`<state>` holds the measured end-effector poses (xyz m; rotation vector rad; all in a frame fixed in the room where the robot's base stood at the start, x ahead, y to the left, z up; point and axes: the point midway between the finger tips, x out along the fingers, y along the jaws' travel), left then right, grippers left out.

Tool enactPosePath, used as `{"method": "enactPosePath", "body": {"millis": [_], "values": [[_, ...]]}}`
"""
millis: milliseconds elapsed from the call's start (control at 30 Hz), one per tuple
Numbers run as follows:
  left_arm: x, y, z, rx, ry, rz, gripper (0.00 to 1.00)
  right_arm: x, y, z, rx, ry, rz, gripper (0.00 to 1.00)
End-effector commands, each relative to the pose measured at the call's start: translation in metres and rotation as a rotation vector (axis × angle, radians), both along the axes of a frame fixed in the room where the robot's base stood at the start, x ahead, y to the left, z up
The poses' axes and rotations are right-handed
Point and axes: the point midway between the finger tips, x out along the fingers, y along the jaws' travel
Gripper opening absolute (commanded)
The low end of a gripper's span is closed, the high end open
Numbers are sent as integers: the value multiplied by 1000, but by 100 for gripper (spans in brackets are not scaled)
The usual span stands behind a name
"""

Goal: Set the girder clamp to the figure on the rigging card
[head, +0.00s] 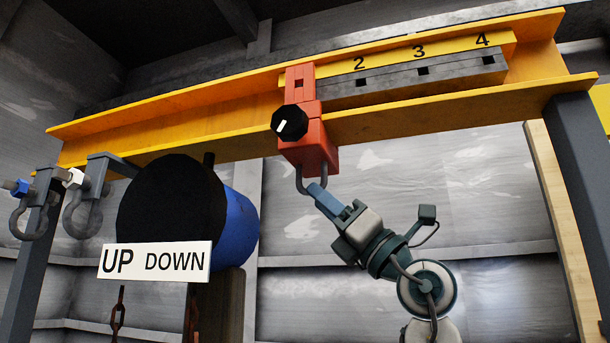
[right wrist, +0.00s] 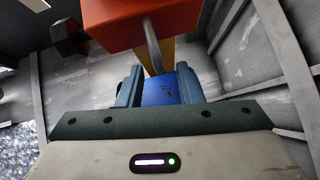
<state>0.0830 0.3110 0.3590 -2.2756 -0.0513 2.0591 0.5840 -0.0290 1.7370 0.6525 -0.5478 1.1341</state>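The red girder clamp (head: 312,135) hangs on the yellow girder (head: 225,115), just left of the figure 2 on its scale (head: 395,62); the figures 3 and 4 lie farther right. A black knob (head: 290,122) with a white mark is on the clamp's left face. A grey shackle (right wrist: 152,45) hangs below the clamp, with a blue piece (head: 325,200) at its lower end. My right gripper (head: 348,215) is under the clamp, its fingers on both sides of the blue piece (right wrist: 160,90), seemingly shut on it. I see no rigging card. My left gripper is out of view.
A dark slotted rail (head: 425,76) runs along the girder right of the clamp. A blue drum (head: 236,225) with a black end and an UP DOWN sign (head: 155,262) is at left. Shackles (head: 82,205) hang at far left. A grey post (head: 585,180) stands at right.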

Motion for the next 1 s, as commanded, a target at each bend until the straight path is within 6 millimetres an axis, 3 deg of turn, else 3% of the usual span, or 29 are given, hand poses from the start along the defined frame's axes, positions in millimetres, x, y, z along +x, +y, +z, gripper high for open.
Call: {"method": "enactPosePath", "body": {"millis": [33,233,667,833,1000], "values": [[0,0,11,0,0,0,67,3,7,13,0,1,3,33],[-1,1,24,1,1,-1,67,14,26,31,1,2,2,33],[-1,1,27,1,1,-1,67,18,33,35,0,1,0,33],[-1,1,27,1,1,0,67,18,33,35,0,1,0,3],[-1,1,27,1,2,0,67,18,33,35,0,2,-1,0]]}}
